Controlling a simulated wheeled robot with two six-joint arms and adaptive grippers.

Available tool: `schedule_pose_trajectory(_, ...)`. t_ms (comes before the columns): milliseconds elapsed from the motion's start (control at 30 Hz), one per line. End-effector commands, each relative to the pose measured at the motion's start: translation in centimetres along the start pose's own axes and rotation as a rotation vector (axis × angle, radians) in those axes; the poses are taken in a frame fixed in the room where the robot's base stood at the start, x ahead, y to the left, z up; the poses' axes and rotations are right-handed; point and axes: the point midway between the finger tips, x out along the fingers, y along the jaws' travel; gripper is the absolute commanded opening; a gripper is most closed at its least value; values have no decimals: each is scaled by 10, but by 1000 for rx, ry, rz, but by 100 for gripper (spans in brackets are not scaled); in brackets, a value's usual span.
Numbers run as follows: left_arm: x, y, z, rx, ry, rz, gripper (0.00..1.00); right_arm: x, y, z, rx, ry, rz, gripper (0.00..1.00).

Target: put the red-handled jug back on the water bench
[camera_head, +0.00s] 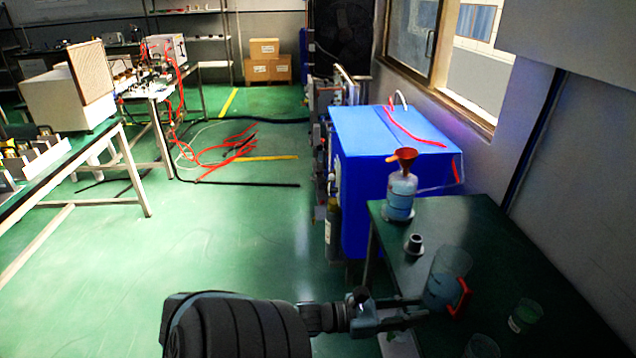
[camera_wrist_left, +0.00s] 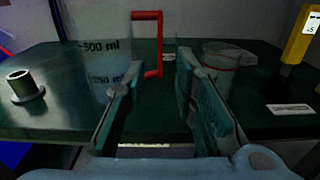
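The red-handled jug (camera_head: 446,280) is clear plastic and stands upright on the dark green bench (camera_head: 480,225) at the lower right of the head view. It also shows in the left wrist view (camera_wrist_left: 98,60), with volume marks and its red handle (camera_wrist_left: 158,40) on the right. My left gripper (camera_head: 424,308) is at the bench's near left edge, close beside the jug. In the left wrist view its two fingers (camera_wrist_left: 160,82) are apart, and the handle appears in the gap between them. I cannot tell whether a finger touches it. My right gripper is not in view.
A bottle with a red funnel (camera_head: 401,195) and a grey flanged fitting (camera_head: 414,245) stand beyond the jug. A beaker (camera_head: 525,315) is to its right, with another (camera_head: 482,347) nearer. A blue tank (camera_head: 385,150) stands behind the bench. The bench's right rear is clear.

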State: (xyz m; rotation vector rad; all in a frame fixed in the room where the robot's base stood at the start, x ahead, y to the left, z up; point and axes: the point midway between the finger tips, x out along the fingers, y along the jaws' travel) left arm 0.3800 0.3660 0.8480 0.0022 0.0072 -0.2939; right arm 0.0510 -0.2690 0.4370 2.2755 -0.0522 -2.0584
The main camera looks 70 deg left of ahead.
Motion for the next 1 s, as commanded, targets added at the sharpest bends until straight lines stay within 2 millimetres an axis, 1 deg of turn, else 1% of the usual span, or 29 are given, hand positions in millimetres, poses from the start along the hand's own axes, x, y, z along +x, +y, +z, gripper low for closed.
schedule_pose_trajectory(67, -2, 5, -12, -60, 23, 27, 25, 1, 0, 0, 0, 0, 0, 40)
schedule_pose_trajectory(133, -11, 17, -44, -242, 85, 109, 25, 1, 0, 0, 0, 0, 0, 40)
schedule_pose_trajectory(167, -18, 24, -66, -366, 121, 169, 25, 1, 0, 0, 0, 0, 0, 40)
schedule_pose_trajectory(200, -32, 31, -103, -577, 171, 277, 25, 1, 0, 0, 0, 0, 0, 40)
schedule_pose_trajectory(233, -46, 34, -136, -760, 205, 377, 25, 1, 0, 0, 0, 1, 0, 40)
schedule_pose_trajectory(267, -63, 34, -172, -962, 230, 496, 25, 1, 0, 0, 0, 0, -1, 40)
schedule_pose_trajectory(300, -90, 25, -220, -1242, 243, 676, 25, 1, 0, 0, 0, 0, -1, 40)
schedule_pose_trajectory(333, -112, 13, -255, -1445, 236, 823, 25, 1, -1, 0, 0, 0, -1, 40)
schedule_pose_trajectory(367, -135, -4, -286, -1636, 213, 976, 25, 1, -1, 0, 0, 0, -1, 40)
schedule_pose_trajectory(400, -164, -31, -323, -1860, 160, 1184, 25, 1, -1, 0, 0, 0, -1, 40)
schedule_pose_trajectory(433, -184, -54, -346, -2001, 107, 1338, 25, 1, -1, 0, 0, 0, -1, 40)
schedule_pose_trajectory(467, -203, -77, -364, -2116, 44, 1488, 25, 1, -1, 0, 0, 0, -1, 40)
schedule_pose_trajectory(500, -225, -107, -383, -2231, -48, 1672, 25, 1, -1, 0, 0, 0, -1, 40)
schedule_pose_trajectory(533, -240, -127, -393, -2292, -118, 1795, 25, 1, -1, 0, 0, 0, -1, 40)
schedule_pose_trajectory(600, -265, -164, -407, -2368, -266, 2017, 25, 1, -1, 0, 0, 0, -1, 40)
schedule_pose_trajectory(633, -272, -175, -410, 2325, 308, -2033, 25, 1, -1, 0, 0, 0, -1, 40)
schedule_pose_trajectory(700, -281, -189, -414, 2228, 361, -2018, 25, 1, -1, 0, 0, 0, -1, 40)
schedule_pose_trajectory(733, -283, -191, -414, 2212, 370, -2016, 25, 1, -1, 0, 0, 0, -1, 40)
schedule_pose_trajectory(933, -284, -191, -413, 2208, 377, -2013, 25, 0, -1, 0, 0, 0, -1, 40)
schedule_pose_trajectory(967, -284, -190, -410, 2209, 377, -2013, 25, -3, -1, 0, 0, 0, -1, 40)
schedule_pose_trajectory(1000, -284, -190, -402, 2209, 376, -2012, 25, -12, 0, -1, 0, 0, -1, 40)
